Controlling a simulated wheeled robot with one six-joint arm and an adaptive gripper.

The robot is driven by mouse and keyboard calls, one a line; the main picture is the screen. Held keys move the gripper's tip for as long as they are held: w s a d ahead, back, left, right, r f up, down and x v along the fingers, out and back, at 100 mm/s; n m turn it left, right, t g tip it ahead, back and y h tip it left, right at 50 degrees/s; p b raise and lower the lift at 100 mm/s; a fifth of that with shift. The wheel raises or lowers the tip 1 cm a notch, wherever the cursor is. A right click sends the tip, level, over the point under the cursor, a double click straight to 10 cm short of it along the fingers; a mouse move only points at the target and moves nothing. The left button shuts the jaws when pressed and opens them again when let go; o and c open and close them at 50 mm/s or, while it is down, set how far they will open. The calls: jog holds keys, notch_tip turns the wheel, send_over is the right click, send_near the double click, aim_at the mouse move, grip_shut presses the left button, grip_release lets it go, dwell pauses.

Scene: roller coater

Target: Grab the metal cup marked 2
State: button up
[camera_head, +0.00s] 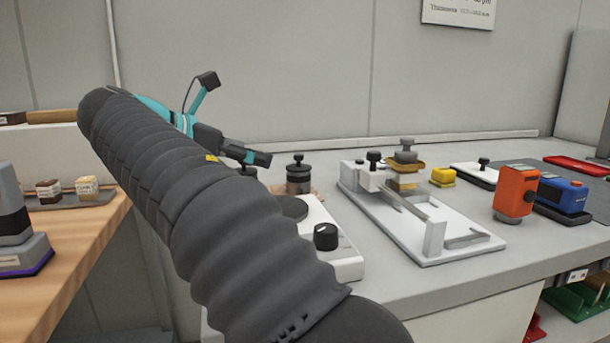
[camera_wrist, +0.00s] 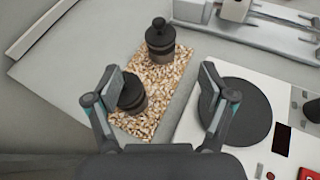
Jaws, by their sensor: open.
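Two metal cups with black knobbed tops stand on a speckled, cork-like mat (camera_wrist: 177,78) in the wrist view. The farther cup (camera_wrist: 160,42) is upper centre; the nearer cup (camera_wrist: 131,97) is lower left. No number is legible on either. My gripper (camera_wrist: 160,78) is open and empty, its fingers spread wide. The left finger overlaps the nearer cup's left edge in the picture; contact cannot be told. The right finger is over the edge of a white device. In the head view one cup (camera_head: 299,176) shows right of my gripper; the other is mostly hidden behind my arm.
The white device (camera_wrist: 190,135) with a round black plate (camera_wrist: 246,113) is right of the mat. A white-based metal fixture (camera_head: 425,215) stands farther right, with orange (camera_head: 514,192) and blue (camera_head: 562,194) instruments beyond. Bare grey bench (camera_wrist: 80,60) lies left of the mat.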

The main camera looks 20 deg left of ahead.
aim_at(297, 166)
jog(key=x, duration=1.3)
jog(key=shift+d+f, duration=0.1)
jog(key=shift+d, duration=0.05)
jog(key=shift+s, duration=0.1)
jog(key=c, duration=1.4)
